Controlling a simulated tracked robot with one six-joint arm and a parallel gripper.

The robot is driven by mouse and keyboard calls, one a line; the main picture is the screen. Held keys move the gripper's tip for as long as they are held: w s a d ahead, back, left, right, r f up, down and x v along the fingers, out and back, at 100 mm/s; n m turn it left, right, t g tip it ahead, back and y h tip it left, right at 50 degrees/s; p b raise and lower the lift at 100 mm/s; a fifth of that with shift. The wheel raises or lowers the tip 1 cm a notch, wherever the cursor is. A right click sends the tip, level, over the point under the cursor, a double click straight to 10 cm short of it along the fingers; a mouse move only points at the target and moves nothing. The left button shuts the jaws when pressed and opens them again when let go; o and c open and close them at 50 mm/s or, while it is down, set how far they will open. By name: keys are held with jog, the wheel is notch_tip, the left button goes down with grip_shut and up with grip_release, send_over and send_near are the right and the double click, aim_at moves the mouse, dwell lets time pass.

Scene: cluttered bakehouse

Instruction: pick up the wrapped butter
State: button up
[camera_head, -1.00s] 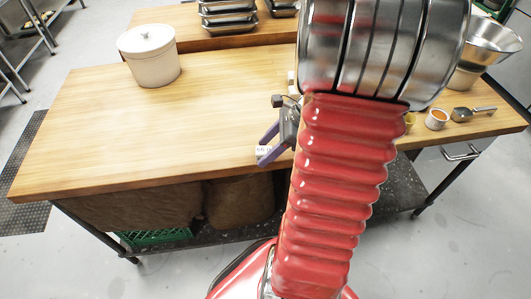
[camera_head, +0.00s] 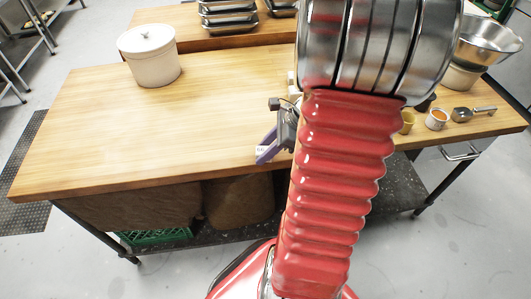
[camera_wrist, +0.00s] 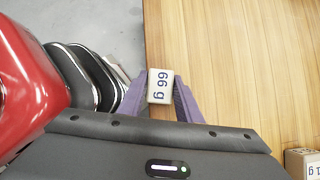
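The wrapped butter, a small pale block marked "66 g" (camera_wrist: 160,87), sits between my purple fingertips in the wrist view. In the head view the butter (camera_head: 261,151) shows at the front edge of the wooden table, left of my red arm. My gripper (camera_wrist: 160,80) has a finger against each side of it and looks shut on it. In the head view my gripper (camera_head: 268,147) is partly hidden behind my arm. I cannot tell whether the block touches the table.
Another marked block (camera_wrist: 301,163) lies at the lower right of the wrist view. A white lidded crock (camera_head: 150,58) stands at the back left of the table (camera_head: 150,130). A small orange-filled cup (camera_head: 437,119), a metal scoop (camera_head: 465,114) and a steel bowl (camera_head: 488,42) are right. The table's left is clear.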

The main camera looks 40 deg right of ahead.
aim_at(264, 150)
jog(key=c, duration=0.6)
jog(key=shift+o, duration=0.2)
notch_tip(264, 150, up, 10)
dwell(0.3)
dwell(0.9)
